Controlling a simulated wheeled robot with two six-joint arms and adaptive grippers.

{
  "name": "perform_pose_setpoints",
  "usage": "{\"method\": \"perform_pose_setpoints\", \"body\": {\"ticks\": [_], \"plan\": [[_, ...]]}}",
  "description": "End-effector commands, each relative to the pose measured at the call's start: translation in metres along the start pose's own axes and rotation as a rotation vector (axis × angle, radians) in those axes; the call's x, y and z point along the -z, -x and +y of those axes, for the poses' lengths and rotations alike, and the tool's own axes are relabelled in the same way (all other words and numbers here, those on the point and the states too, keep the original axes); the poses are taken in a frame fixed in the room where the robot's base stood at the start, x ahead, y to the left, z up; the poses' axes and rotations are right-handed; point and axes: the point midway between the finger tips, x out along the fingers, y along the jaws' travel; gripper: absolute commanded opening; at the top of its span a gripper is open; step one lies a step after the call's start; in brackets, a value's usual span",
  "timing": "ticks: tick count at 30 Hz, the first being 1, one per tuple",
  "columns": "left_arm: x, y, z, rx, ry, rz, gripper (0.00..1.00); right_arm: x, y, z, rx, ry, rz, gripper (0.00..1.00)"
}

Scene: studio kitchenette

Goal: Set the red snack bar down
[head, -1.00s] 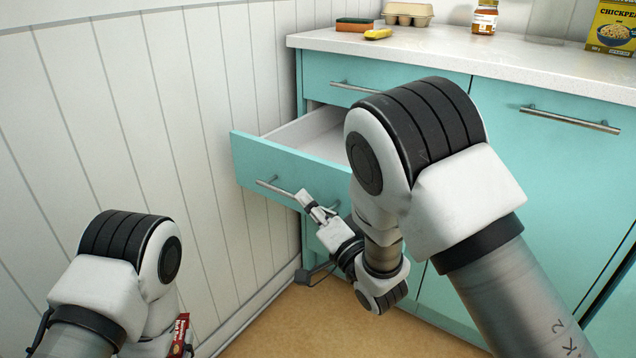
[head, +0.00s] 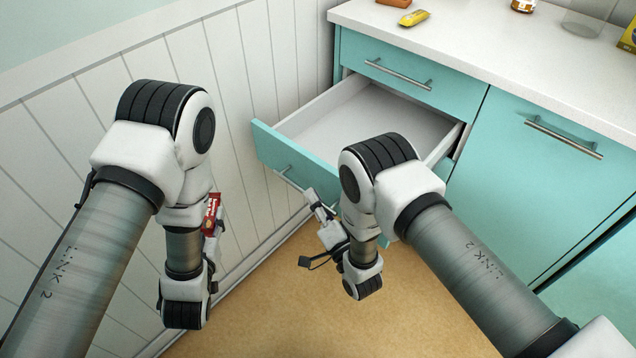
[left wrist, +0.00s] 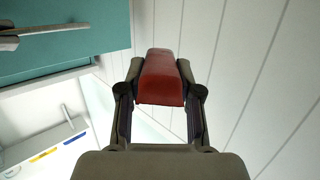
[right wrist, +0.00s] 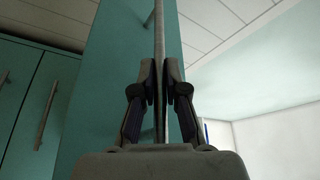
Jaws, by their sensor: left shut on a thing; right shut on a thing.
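The red snack bar (head: 212,212) is held upright in my left gripper (head: 214,232), left of the open drawer and apart from it. In the left wrist view, the red bar (left wrist: 161,80) sits between the two fingers. The teal drawer (head: 335,183) is pulled out, and the visible part of its white inside is bare. My right gripper (head: 311,198) is at the drawer front, shut on its bar handle (head: 288,180). In the right wrist view, the fingers (right wrist: 167,85) close around the handle (right wrist: 159,35). My right arm hides part of the drawer.
The white counter (head: 470,50) above holds a yellow item (head: 414,18), an orange-brown block (head: 393,3), a jar (head: 523,5) and a clear container (head: 590,22). A panelled wall (head: 235,80) stands close on the left. Brown floor (head: 420,300) lies below.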

Motion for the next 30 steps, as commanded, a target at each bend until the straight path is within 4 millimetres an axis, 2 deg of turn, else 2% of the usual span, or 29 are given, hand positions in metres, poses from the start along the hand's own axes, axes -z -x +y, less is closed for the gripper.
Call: {"method": "perform_pose_setpoints", "body": {"ticks": [11, 12, 13, 30], "plan": [[0.0013, 0.0002, 0.0, 0.0, 0.0, 0.0, 0.0, -0.0004, 0.0, 0.0002, 0.001, 0.001, 0.002, 0.0], [0.0013, 0.0002, 0.0, 0.0, 0.0, 0.0, 0.0, -0.0004, 0.0, 0.0002, 0.001, 0.001, 0.002, 0.26], [0.0014, 0.0002, 0.0, 0.0, 0.0, 0.0, 0.0, -0.0004, -0.0001, 0.0001, 0.001, 0.001, 0.001, 0.37], [0.0031, 0.0006, 0.0, 0.0, 0.0, 0.0, 0.0, -0.0015, 0.0024, 0.0005, -0.008, 0.005, -0.009, 0.37]]}}
